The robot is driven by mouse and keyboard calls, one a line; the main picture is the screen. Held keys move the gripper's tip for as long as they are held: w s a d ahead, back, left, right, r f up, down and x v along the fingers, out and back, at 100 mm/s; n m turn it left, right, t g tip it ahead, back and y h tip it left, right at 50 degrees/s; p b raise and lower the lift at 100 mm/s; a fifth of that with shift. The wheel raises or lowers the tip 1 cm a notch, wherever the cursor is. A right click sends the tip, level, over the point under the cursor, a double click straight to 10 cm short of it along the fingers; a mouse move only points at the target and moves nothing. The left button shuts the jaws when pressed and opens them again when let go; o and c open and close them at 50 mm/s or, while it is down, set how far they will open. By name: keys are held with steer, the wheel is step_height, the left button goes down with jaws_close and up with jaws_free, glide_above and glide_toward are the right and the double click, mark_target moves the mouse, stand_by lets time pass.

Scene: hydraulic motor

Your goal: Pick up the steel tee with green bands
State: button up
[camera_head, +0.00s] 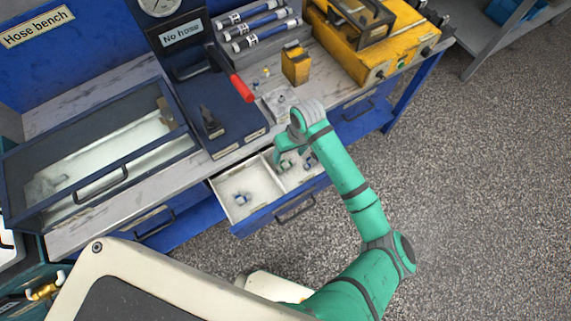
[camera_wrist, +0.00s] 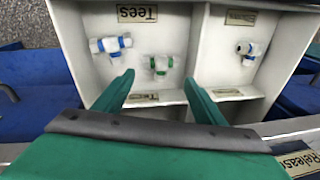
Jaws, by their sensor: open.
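The steel tee with green bands (camera_wrist: 160,65) lies in the drawer compartment labelled Tees in the wrist view. A larger steel tee with blue bands (camera_wrist: 110,45) lies to its left in the same compartment. My gripper (camera_wrist: 158,84) is open and empty, with its two fingers pointing down into the drawer. The green-banded tee shows between and just beyond the fingertips; I cannot tell the exact height gap. In the head view my gripper is over the right part of the open drawer (camera_head: 262,216) and partly hides the fittings there.
A blue-banded fitting (camera_wrist: 247,50) lies in the neighbouring compartment, behind a divider (camera_wrist: 196,40). The drawer walls stand close around the fingers. Above the drawer, the bench holds a red-handled tool (camera_head: 242,88), a yellow box (camera_head: 295,65) and a glass-topped case (camera_head: 100,160).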

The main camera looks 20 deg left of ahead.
mark_target(285, 162)
steer(key=shift+s+a+f, duration=0.1)
steer(key=shift+a+f, duration=0.1)
steer(key=shift+f, duration=0.85)
steer(key=shift+w+a+f, duration=0.1)
steer(key=shift+a+f, duration=0.1)
steer(key=shift+f, duration=0.8)
steer(key=shift+s+a+f, duration=0.1)
steer(key=shift+a+f, duration=0.1)
steer(key=shift+f, duration=0.85)
steer(key=shift+c, duration=0.3)
steer(key=c, duration=0.8)
